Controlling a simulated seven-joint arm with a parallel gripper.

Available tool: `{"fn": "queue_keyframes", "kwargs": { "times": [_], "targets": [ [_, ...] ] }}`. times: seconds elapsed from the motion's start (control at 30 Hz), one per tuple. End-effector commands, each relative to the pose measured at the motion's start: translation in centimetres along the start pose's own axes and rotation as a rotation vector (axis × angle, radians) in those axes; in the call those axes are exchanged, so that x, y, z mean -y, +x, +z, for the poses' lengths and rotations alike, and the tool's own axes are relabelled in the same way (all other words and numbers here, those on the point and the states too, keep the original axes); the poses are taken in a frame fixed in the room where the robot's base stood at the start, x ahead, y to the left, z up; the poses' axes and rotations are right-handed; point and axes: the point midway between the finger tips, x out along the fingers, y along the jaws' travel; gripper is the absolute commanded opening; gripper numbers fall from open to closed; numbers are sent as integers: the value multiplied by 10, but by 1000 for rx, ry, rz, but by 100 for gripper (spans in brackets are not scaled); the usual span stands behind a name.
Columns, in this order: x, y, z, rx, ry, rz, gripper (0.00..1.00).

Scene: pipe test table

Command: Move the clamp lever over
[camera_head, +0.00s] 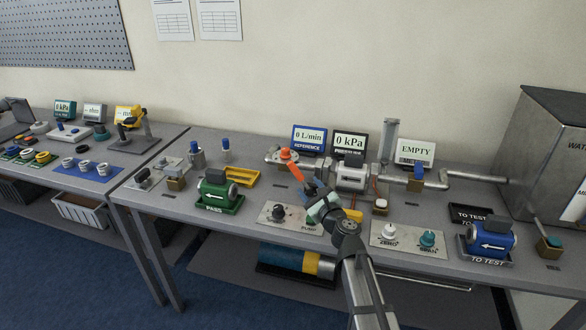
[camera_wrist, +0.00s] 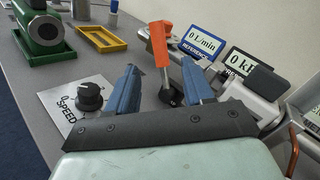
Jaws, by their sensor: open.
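The clamp lever has an orange handle (camera_head: 289,155) and sits at the left end of the metal pipe fixture (camera_head: 350,178). In the wrist view the orange handle (camera_wrist: 162,45) stands up, with a dark pivot at its lower end. My gripper (camera_head: 308,186) is close in front of the lever. Its two blue fingers (camera_wrist: 160,82) are spread apart, and the lever appears in the gap between them. I cannot tell whether a finger touches it. The gripper hides part of the fixture's near side in the head view.
A panel with a black speed knob (camera_wrist: 90,97) lies left of my gripper. The reference display (camera_head: 309,139) and pressure display (camera_head: 349,144) stand behind the fixture. A zero panel (camera_head: 405,238) is at right.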

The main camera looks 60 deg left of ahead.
Motion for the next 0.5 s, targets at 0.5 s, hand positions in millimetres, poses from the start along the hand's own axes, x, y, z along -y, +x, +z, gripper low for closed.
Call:
{"fn": "queue_keyframes", "kwargs": {
  "times": [0.5],
  "targets": [
    [0, 71, -1, 0, 1, 3, 52]
  ]
}}
